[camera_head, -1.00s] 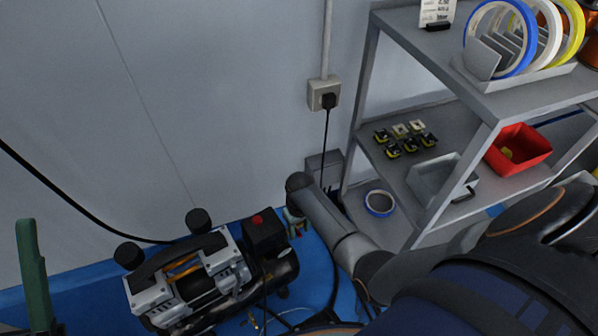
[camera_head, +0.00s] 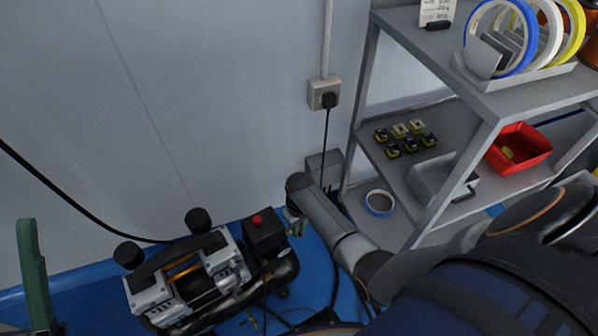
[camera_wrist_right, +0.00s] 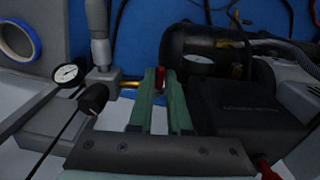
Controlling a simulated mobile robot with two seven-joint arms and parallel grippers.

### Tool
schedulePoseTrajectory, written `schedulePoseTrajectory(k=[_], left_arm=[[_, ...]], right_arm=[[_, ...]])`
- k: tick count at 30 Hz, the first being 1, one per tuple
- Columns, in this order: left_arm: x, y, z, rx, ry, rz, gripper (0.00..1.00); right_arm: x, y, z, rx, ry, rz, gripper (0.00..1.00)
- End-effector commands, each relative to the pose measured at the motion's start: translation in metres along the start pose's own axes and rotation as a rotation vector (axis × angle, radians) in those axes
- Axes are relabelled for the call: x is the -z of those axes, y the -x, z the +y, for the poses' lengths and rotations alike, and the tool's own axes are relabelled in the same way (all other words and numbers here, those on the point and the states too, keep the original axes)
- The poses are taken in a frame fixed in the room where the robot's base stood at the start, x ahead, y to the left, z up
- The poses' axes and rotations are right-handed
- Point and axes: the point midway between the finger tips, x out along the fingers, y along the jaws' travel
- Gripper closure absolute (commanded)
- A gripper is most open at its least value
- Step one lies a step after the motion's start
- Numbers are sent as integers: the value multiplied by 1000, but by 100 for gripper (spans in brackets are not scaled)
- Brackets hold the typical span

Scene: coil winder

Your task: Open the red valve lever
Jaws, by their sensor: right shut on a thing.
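The red valve lever (camera_wrist_right: 161,74) shows in the right wrist view as a small upright red piece between my green fingertips. My right gripper (camera_wrist_right: 161,82) is shut on it, one finger on each side. Brass fittings lie just left of the fingers. In the head view my right gripper (camera_head: 295,224) is small, at the right end of the compressor (camera_head: 190,280); the lever is hidden there. A green finger of what looks like my left gripper (camera_head: 33,262) shows at the left edge; its opening cannot be seen.
The compressor's black switch box (camera_head: 264,236) has a red knob on top, close beside the right gripper. A dial gauge (camera_wrist_right: 68,74) and a grey cylinder stand left of the fingers. A grey shelf rack (camera_head: 440,75) stands at right. Hoses and cables cross the blue floor.

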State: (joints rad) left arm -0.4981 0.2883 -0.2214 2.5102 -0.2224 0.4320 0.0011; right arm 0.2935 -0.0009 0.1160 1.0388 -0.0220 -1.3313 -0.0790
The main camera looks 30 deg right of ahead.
Motion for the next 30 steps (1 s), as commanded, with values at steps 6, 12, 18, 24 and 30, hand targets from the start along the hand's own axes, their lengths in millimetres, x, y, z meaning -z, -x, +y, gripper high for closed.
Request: schedulePoseTrajectory(k=[6,12,18,24,30], left_arm=[[0,0,0,0,0,0,50],[3,-3,-1,-2,-3,0,50],[10,-10,-5,-5,-16,4,50],[17,-17,-9,-2,-35,7,50],[-8,-13,-11,16,-14,-98,50]], right_arm=[[0,0,0,0,3,0,100],[0,1,2,-1,44,-2,100],[0,3,7,-3,155,-4,100],[2,3,13,-2,328,-7,100],[5,2,19,-2,518,-8,100]])
